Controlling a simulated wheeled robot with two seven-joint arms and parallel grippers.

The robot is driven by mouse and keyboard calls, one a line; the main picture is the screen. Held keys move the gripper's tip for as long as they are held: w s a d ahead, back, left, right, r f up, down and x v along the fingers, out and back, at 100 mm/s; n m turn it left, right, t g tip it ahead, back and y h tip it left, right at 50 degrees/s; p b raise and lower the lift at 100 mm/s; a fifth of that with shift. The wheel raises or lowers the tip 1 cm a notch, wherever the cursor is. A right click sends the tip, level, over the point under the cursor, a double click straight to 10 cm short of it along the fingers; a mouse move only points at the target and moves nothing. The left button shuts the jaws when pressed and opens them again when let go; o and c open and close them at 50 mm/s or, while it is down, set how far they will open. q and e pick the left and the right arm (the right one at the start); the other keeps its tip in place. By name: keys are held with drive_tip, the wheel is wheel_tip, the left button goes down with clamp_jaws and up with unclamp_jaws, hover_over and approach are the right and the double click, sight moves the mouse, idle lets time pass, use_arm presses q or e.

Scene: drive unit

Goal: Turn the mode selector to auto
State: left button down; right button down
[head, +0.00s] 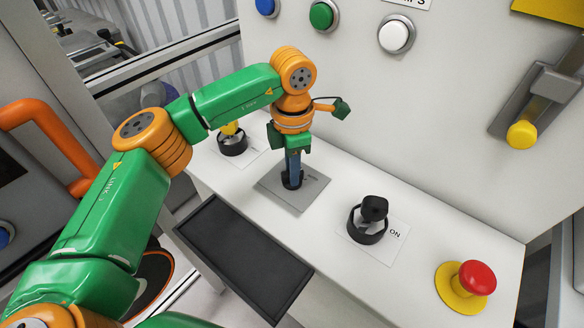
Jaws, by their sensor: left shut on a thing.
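The mode selector (289,186) appears as a dark knob on a grey square plate (298,194), on the white console ledge. My left gripper (292,172) points down from above and is shut on the selector's knob. The fingers cover most of the knob, so which way it points cannot be told. The lettering on the plate is too small to read. My right gripper is not in view.
A guarded black switch (373,210) marked ON and a red emergency button (476,278) stand to the right. A yellow-topped control (232,140) is behind left. A black tray (243,258) lies in front. Buttons and a yellow-knobbed lever (522,134) are on the panel.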

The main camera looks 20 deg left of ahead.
use_arm(q)
drive_tip(key=c, duration=0.8)
unclamp_jaws()
wheel_tip(320, 180, up, 7)
drive_tip(key=shift+d+r+b, duration=0.1)
drive_tip(key=shift+b, duration=0.3)
